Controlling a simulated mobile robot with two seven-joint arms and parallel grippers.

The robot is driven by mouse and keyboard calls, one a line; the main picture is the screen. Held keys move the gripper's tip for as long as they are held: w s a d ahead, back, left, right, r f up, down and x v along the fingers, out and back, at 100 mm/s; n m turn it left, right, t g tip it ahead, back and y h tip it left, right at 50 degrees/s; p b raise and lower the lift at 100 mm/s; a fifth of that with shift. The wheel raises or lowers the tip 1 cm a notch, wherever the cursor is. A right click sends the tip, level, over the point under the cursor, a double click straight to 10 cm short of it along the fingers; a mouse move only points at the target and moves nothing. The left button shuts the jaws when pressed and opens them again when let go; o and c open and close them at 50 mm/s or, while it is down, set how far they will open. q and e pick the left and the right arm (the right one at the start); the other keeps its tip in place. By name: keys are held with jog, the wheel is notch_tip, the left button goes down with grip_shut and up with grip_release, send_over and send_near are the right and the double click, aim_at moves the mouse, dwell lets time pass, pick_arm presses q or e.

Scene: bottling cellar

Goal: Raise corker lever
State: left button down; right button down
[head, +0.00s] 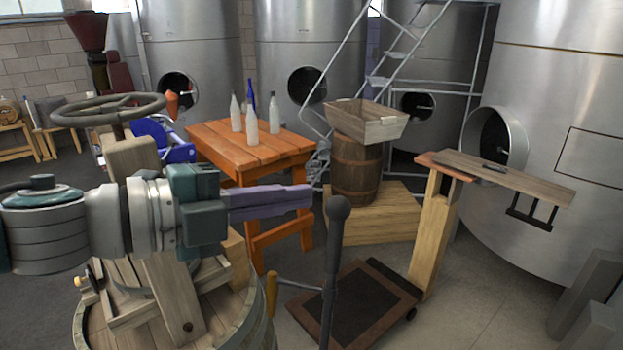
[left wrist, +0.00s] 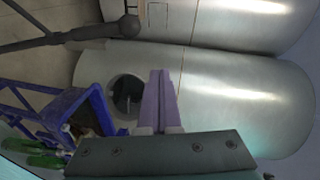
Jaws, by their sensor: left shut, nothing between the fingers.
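A dark lever with a round ball knob (head: 338,208) rises nearly upright at the lower middle of the head view; its lower end runs out of the picture. In the left wrist view the same lever and knob (left wrist: 129,26) cross the upper left. My left gripper (head: 308,196), with purple fingers, is shut and empty. It points right, its tips appearing just left of the knob in the head view. In the left wrist view the shut fingers (left wrist: 160,78) show apart from the knob. The corker's body is not clearly seen. My right gripper is not in view.
A wooden barrel (head: 245,318) and a handwheel (head: 110,109) are near my left arm. An orange table (head: 255,152) holds several bottles. A wooden crate (head: 366,122) sits on a barrel (head: 356,172). A wooden stand (head: 436,220) and a steel tank (head: 545,110) are right.

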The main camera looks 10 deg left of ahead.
pick_arm(q)
jog(key=shift+s+a+r+b, duration=0.2)
jog(key=shift+s+a+r, duration=0.25)
jog(key=shift+s+a, duration=0.25)
jog(key=shift+s+a+r+b, duration=0.15)
jog(key=shift+s+a+r, duration=0.3)
jog(key=shift+s+a, duration=0.2)
jog(key=shift+d+r, duration=0.1)
jog(key=shift+d, duration=0.05)
jog(key=s+a+f+n+g+y+p, duration=0.2)
jog(key=s+n+g+y+p, duration=0.1)
jog(key=s+n, duration=0.8)
jog(key=s+a+f+n+g+y+p, duration=0.3)
jog(key=s+n+y, duration=0.4)
jog(key=s+n, duration=0.5)
jog(key=shift+s+f+g+y+p, duration=0.15)
jog(key=shift+g+y+p, duration=0.35)
jog(key=shift+g, duration=0.4)
jog(key=shift+a, duration=0.1)
